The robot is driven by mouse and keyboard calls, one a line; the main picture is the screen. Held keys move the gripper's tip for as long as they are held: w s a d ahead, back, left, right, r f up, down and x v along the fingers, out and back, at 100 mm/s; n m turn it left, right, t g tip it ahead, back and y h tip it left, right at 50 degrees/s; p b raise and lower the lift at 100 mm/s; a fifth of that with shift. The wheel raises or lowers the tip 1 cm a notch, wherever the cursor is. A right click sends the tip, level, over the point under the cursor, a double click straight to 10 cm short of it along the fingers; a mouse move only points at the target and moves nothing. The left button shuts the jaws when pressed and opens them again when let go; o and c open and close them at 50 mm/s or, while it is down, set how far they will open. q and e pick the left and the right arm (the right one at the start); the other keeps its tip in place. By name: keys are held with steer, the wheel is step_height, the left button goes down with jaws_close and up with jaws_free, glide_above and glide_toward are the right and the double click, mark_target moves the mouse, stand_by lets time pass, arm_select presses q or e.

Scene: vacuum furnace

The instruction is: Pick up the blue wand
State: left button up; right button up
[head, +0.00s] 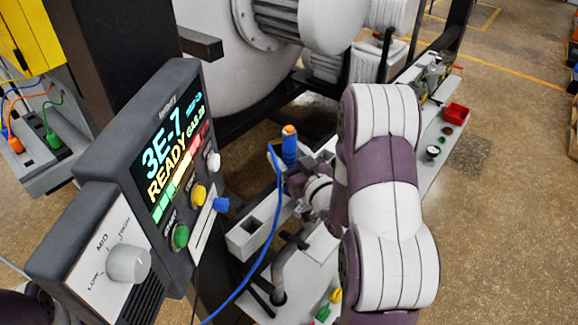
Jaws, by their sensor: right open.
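The blue wand (289,150) stands upright near the middle of the head view, with an orange tip on top. A thin blue cable (266,250) curves beside it and runs down to the bottom edge. My right gripper (299,182) is open at the wand's lower part, beyond my purple and white right arm. The wand's lower end is hidden around the fingers, and I cannot tell whether they touch it. My left gripper is out of view.
A control box (168,150) reading "READY" stands close at left, with a knob (128,264) and coloured buttons. The pale bench (315,262) carries a bent pipe and fittings. Large furnace body (215,60) behind; open floor at right.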

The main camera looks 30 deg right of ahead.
mark_target(290, 128)
steer(key=shift+s, duration=0.15)
steer(key=c, duration=0.6)
jaws_close()
step_height(290, 128, up, 10)
steer(key=shift+r, duration=0.1)
steer(key=shift+p, duration=0.3)
